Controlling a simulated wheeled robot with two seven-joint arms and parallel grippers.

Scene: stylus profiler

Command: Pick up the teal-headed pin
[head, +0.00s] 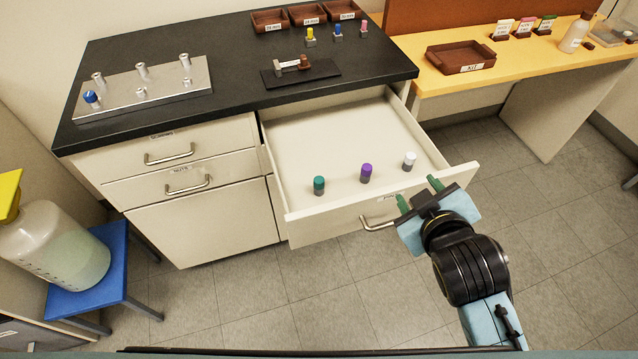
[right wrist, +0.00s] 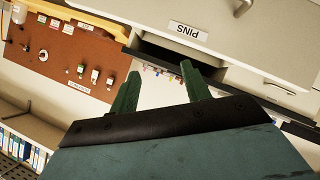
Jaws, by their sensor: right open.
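The teal-headed pin (head: 319,185) stands upright in the open drawer (head: 335,133), near its front left. A purple-headed pin (head: 366,173) and a white-headed pin (head: 409,161) stand to its right in the same drawer. My right gripper (head: 419,190) is open and empty, at the drawer's front panel near its right end, apart from the teal pin. In the right wrist view, its green fingers (right wrist: 157,88) are spread with nothing between them, and the drawer front with the PINS label (right wrist: 188,31) is beyond. My left gripper is not in view.
The black countertop (head: 235,65) holds a metal plate with posts (head: 150,88), a dark mat with a small fixture (head: 300,73), and yellow, blue and pink pins (head: 337,31). A yellow bench (head: 540,52) stands right. A blue stool (head: 95,275) with a large jug (head: 55,245) stands left.

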